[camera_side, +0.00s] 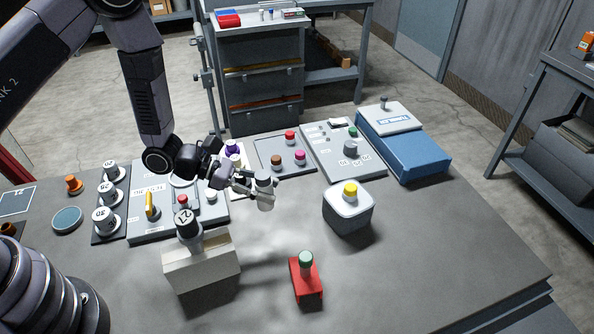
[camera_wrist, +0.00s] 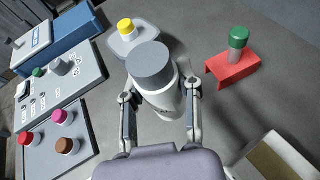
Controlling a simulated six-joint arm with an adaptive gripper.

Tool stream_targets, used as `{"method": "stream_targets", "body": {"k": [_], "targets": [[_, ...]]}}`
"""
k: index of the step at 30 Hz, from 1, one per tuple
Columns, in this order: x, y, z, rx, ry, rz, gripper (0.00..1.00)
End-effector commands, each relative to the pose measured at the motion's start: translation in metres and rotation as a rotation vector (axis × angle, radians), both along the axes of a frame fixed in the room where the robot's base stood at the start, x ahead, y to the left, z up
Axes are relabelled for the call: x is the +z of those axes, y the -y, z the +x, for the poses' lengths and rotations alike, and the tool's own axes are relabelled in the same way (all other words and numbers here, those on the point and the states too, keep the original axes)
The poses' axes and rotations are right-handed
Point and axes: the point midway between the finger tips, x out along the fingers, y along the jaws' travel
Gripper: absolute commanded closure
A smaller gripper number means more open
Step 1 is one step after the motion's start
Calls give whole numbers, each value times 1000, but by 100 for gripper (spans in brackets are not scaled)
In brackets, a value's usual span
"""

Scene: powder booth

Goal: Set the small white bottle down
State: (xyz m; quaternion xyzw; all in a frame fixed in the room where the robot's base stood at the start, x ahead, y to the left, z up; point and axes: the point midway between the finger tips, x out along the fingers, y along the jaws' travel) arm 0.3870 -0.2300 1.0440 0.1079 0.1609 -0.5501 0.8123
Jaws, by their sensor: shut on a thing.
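The small white bottle (camera_side: 265,192) has a grey cap and hangs slightly tilted in my gripper (camera_side: 245,185). In the wrist view the bottle (camera_wrist: 160,95) sits between the two fingers of my gripper (camera_wrist: 162,112), which are shut on its sides. In the side view the gripper reaches in from the left, and the bottle appears above the table (camera_side: 400,255). Its base is hard to make out in the wrist view.
A red stand with a green-capped vial (camera_side: 306,280) is nearer the front. Open table lies between these stands.

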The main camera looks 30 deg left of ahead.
Motion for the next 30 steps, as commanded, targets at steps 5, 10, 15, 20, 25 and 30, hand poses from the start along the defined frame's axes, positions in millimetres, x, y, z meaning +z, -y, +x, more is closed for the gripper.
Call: {"method": "stream_targets", "body": {"k": [5, 10, 15, 20, 25, 30], "targets": [[17, 54, -31, -199, 2, -13, 100], [29, 109, -77, -439, 1, -11, 100], [35, 139, -112, -598, 1, -1, 100], [31, 158, -115, -646, 3, 5, 100], [12, 191, -92, -647, 5, 4, 100], [-9, 225, -67, -645, 2, 5, 100]]}}
